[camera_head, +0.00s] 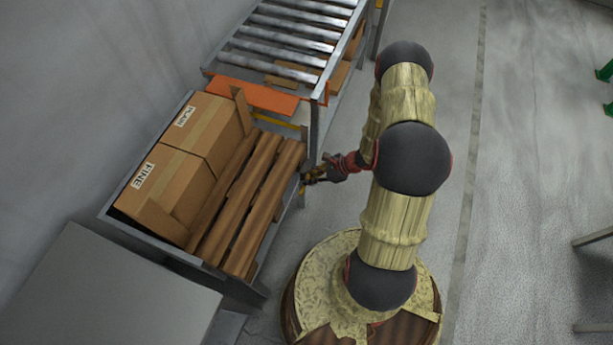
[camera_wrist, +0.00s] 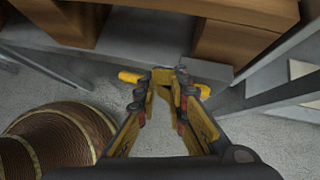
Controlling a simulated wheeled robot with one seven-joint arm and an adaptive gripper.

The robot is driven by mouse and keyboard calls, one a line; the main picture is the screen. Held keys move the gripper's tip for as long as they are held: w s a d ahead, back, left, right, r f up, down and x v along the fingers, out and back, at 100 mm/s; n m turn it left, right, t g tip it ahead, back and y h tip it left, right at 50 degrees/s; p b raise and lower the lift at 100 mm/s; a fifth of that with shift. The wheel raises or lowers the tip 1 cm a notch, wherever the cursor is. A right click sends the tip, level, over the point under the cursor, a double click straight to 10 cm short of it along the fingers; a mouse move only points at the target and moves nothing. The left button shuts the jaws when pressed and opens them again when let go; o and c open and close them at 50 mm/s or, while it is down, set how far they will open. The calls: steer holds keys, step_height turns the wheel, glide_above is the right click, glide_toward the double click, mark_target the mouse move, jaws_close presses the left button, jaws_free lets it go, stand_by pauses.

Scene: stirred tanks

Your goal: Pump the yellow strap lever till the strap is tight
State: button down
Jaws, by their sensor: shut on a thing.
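My gripper (camera_wrist: 166,84) is shut on the yellow lever (camera_wrist: 130,76), a short bar lying crosswise between the fingers. One end sticks out left of the fingers and the other shows to the right. In the head view my gripper (camera_head: 314,174) is at the right side of the cart, near its far corner. The lever is hard to pick out there. I cannot make out the strap or tell how tight it is.
The grey cart (camera_head: 150,238) holds cardboard boxes (camera_head: 205,130) and long brown pieces (camera_head: 238,215). A roller conveyor (camera_head: 285,45) with an orange end plate (camera_head: 252,97) stands just beyond. A grey panel (camera_head: 110,300) is at lower left.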

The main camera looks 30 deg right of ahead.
steer(key=shift+w+d+r+p, duration=0.25)
steer(key=shift+d+r+p, duration=0.05)
steer(key=shift+r, duration=0.3)
steer(key=shift+w+d+r+p, duration=0.2)
steer(key=shift+d+r+p, duration=0.1)
steer(key=shift+r, duration=0.25)
steer(key=r+p, duration=0.1)
steer(key=w+d+r+p, duration=0.1)
steer(key=r, duration=0.1)
steer(key=d+r, duration=0.1)
steer(key=shift+w+r+p, duration=0.15)
steer(key=shift+w+p, duration=0.2)
steer(key=shift+p, duration=0.05)
stand_by(0.4)
